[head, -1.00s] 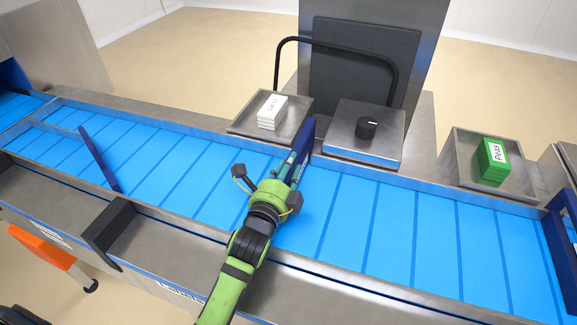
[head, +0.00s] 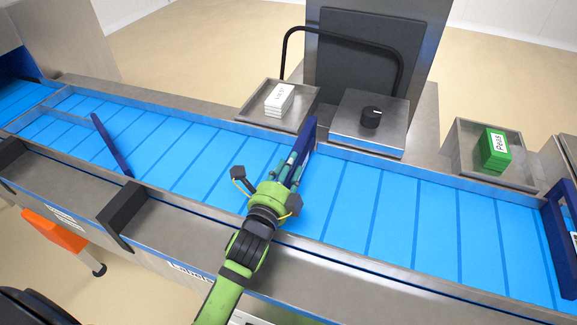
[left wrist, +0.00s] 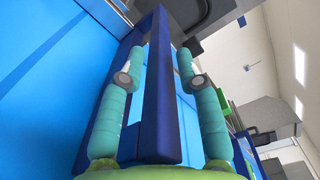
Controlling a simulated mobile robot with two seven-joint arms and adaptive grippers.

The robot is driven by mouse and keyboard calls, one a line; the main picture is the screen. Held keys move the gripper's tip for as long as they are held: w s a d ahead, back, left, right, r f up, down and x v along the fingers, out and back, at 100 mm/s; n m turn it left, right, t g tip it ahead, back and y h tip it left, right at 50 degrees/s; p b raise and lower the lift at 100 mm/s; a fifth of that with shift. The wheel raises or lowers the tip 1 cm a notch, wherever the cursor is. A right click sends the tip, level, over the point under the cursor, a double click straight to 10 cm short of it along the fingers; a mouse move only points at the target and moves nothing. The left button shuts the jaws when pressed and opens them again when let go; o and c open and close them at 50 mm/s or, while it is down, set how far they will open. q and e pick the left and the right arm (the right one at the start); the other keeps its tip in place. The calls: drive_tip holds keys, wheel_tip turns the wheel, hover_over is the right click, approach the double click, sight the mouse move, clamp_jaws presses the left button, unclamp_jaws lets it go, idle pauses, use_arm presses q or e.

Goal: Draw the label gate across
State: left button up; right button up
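A dark blue gate bar (head: 308,136) stands at the far side of the blue conveyor belt, by my left gripper (head: 297,160). I take it for the label gate; the gripper hides its near part. In the left wrist view the dark blue bar (left wrist: 160,110) runs between the two teal fingers of my left gripper (left wrist: 160,72). Blue gaps show between the bar and the fingers, so the gripper is open around it without a visible grip. My right gripper is not in view.
Another dark blue bar (head: 111,145) slants over the belt at left, and a blue frame (head: 561,235) stands at far right. Behind the belt are a tray with white labels (head: 279,99), a black knob (head: 371,117) and a green Peas stack (head: 494,150). The belt (head: 400,225) is empty.

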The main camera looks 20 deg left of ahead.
use_arm(q)
drive_tip(key=shift+s, duration=0.2)
drive_tip(key=s, duration=1.1)
drive_tip(key=shift+s+a, duration=0.2)
drive_tip(key=shift+s, duration=0.2)
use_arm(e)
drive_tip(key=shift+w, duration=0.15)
